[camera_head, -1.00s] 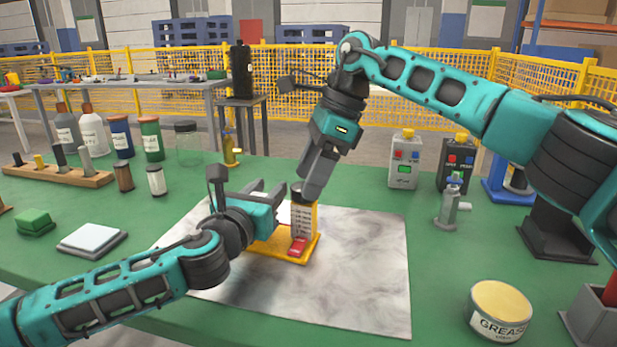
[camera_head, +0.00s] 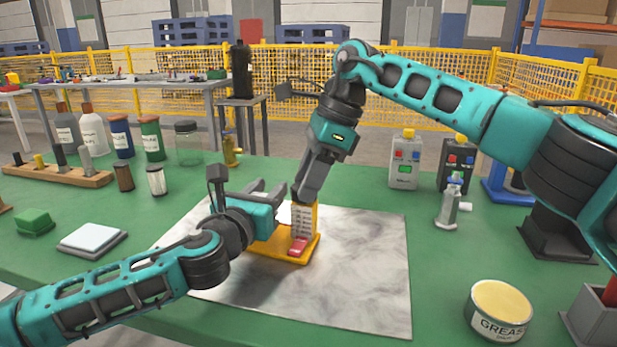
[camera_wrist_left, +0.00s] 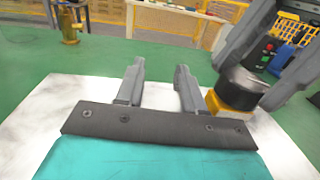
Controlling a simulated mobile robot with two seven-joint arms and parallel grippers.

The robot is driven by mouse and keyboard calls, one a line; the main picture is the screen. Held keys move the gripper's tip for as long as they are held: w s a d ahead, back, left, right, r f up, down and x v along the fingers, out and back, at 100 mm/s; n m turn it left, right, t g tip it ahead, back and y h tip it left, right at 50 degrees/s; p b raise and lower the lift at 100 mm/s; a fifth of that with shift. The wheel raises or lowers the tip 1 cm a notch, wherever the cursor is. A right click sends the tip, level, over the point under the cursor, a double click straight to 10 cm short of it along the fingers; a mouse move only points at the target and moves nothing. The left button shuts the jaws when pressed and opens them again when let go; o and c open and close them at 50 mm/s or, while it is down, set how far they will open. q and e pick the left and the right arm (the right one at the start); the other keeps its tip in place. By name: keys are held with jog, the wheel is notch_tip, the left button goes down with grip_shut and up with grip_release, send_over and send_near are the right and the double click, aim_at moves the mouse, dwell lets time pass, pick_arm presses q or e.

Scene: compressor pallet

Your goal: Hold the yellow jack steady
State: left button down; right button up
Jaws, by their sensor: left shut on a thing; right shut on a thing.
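The yellow jack (camera_head: 314,222) stands upright on the pale mat (camera_head: 370,270). It has a scale plate and a red part (camera_head: 298,245) at its front.
A grease tin (camera_head: 499,308) stands at the front right. A white-topped pad (camera_head: 91,239), a green block (camera_head: 34,221) and a wooden rack (camera_head: 60,176) lie left. The mat's right half is clear.

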jog(key=shift+s+a+m, duration=0.1)
jog(key=shift+s+m, duration=0.15)
jog(key=shift+m, duration=0.05)
dwell(0.6)
